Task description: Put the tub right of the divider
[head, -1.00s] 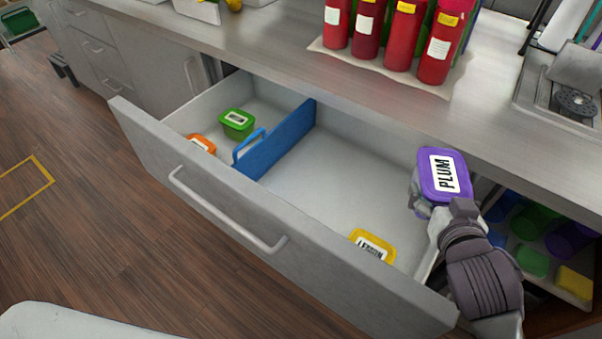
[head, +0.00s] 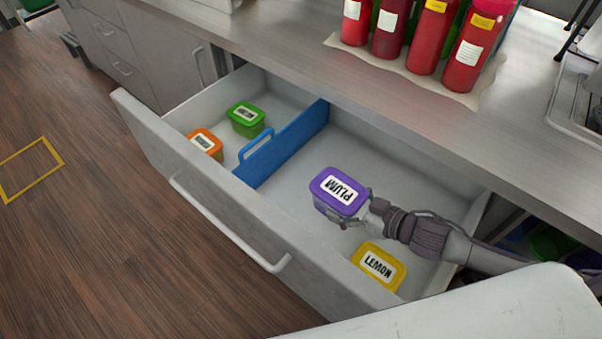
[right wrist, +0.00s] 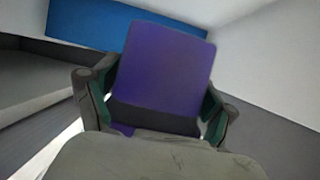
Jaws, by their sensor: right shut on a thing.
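A tub with a purple lid labelled PLUM (head: 339,190) is held by my right gripper (head: 358,208), over the part of the open drawer right of the blue divider (head: 285,142). In the right wrist view, the purple lid (right wrist: 165,70) fills the middle between the two fingers (right wrist: 155,110), with the blue divider (right wrist: 125,25) behind it. I cannot tell whether the tub's base touches the drawer floor. The left gripper is not in view.
A yellow LEMON tub (head: 379,266) stands right of the divider, near the drawer front (head: 190,195). Green (head: 246,118) and orange (head: 205,143) tubs stand left of it. Red bottles (head: 430,38) stand on the counter. Drawer floor between PLUM and the divider is clear.

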